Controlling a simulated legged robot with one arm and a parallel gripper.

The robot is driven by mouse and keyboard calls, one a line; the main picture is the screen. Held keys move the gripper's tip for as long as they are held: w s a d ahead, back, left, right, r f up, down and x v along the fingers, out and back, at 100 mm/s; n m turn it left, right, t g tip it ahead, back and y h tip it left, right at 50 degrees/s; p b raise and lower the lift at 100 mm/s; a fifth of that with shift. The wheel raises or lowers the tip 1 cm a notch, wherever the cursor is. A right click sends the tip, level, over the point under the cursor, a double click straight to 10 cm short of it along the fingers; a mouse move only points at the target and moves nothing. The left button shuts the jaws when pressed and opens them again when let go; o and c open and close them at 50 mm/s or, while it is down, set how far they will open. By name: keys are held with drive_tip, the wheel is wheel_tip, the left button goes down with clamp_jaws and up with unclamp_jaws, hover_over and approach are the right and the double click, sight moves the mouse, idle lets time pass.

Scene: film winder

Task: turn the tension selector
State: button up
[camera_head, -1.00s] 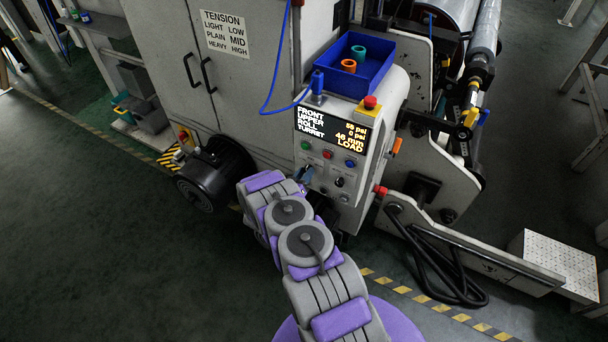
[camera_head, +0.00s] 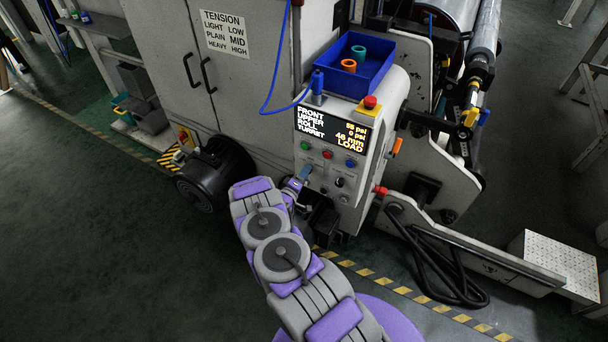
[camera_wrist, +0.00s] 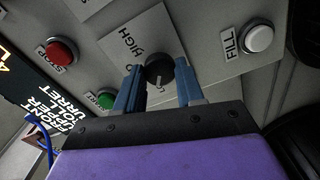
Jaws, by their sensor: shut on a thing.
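The tension selector is a round black knob (camera_wrist: 158,68) on a pale label plate (camera_wrist: 122,45) in the wrist view. The letters HIGH and part of LO show on the plate. A pale mark shows on the knob's lower side, near LO. My gripper (camera_wrist: 160,82) has its two blue fingers on either side of the knob and is shut on it. In the head view my gripper (camera_head: 304,175) is at the left of the control panel (camera_head: 318,177), below the green button, and the knob is hidden there.
A green button (camera_wrist: 106,98), a red STOP button (camera_wrist: 62,51) and a white FILL button (camera_wrist: 258,38) surround the knob. The display (camera_head: 330,130) reads TURRET LOAD. A cabinet sign (camera_head: 225,34) pairs LIGHT with LOW, PLAIN with MID, HEAVY with HIGH. A blue bin (camera_head: 357,62) stands above.

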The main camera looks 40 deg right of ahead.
drive_tip(key=shift+w+a+n, duration=0.1)
drive_tip(key=shift+w+n, duration=0.1)
drive_tip(key=shift+n, duration=0.5)
drive_tip(key=o, duration=0.8)
drive_tip(key=shift+f, duration=0.1)
drive_tip(key=shift+o, duration=1.2)
drive_tip(key=shift+s, duration=0.1)
drive_tip(key=p+v, duration=0.2)
drive_tip(key=v, duration=1.5)
drive_tip(key=shift+p, duration=0.4)
drive_tip(key=shift+s+a+f, duration=0.1)
